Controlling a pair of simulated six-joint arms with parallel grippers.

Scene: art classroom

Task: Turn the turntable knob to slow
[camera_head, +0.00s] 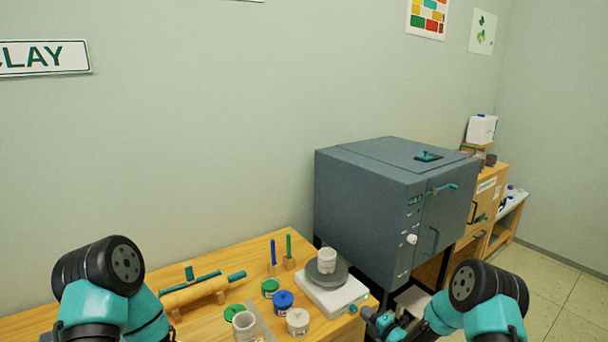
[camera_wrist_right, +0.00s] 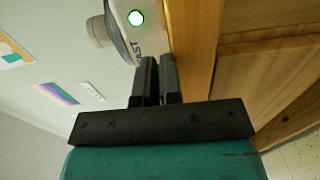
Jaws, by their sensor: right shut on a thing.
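The turntable (camera_head: 329,296) is a white box with a round grey wheel (camera_head: 330,277) on top, standing on the table's right end. A pale cup (camera_head: 327,260) sits upright on the wheel. My right gripper (camera_head: 368,314) is at the turntable's front right side. In the right wrist view my gripper (camera_wrist_right: 157,66) has its fingers close together against the panel, shut on the knob, which they mostly hide. A green-lit round spot (camera_wrist_right: 137,18) and the letters "AST" show beside them. The knob's exact setting cannot be read. My left gripper is out of view; only its arm shows.

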